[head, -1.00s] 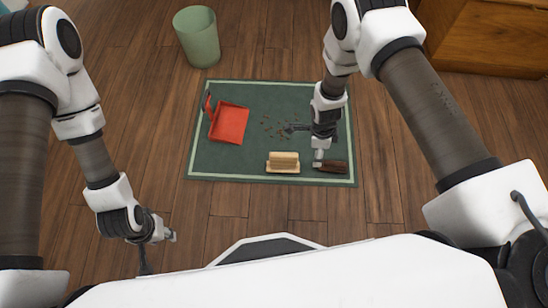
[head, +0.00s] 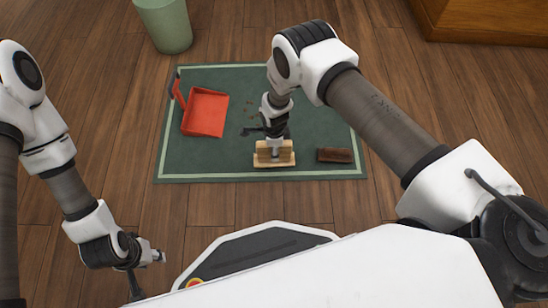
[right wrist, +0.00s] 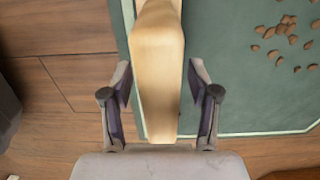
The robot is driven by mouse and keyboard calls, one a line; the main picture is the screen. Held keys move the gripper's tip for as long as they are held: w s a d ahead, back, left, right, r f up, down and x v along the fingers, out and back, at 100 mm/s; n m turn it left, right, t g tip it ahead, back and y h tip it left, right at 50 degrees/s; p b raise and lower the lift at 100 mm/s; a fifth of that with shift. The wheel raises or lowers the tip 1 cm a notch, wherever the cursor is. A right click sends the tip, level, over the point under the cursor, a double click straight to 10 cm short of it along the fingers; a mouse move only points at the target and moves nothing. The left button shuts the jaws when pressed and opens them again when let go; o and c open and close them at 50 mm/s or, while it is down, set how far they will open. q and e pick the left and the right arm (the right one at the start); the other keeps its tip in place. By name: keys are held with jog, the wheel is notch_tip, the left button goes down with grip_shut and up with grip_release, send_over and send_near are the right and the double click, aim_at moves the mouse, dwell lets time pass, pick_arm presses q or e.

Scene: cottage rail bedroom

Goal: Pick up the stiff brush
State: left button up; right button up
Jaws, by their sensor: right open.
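A light wooden brush (head: 274,159) lies near the front edge of the green mat (head: 210,160). A dark brown brush or block (head: 335,155) lies to its right; I cannot tell from looks which is stiffer. My right gripper (head: 264,142) is over the light brush and partly covers it. In the right wrist view, the light brush (right wrist: 157,65) lies between the spread fingers of the right gripper (right wrist: 158,80), with a gap on each side. My left gripper (head: 149,270) looks open and empty, over the floor left of the mat.
A red dustpan (head: 205,112) lies on the mat's left part. Brown crumbs (right wrist: 280,40) are scattered on the mat. A green bin (head: 164,25) stands behind the mat. A wooden cabinet (head: 490,20) is at the back right. Bare floor lies in front of the mat.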

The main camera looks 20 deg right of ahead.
jog(key=shift+f, duration=0.55)
pick_arm(q)
jog(key=shift+f, duration=0.15)
pick_arm(e)
jog(key=shift+r, duration=0.15)
grip_shut()
jog(key=shift+r, duration=0.1)
notch_tip(320, 180, up, 10)
jog(key=p, duration=0.5)
pick_arm(q)
notch_tip(320, 180, up, 5)
jog(key=shift+f, duration=0.15)
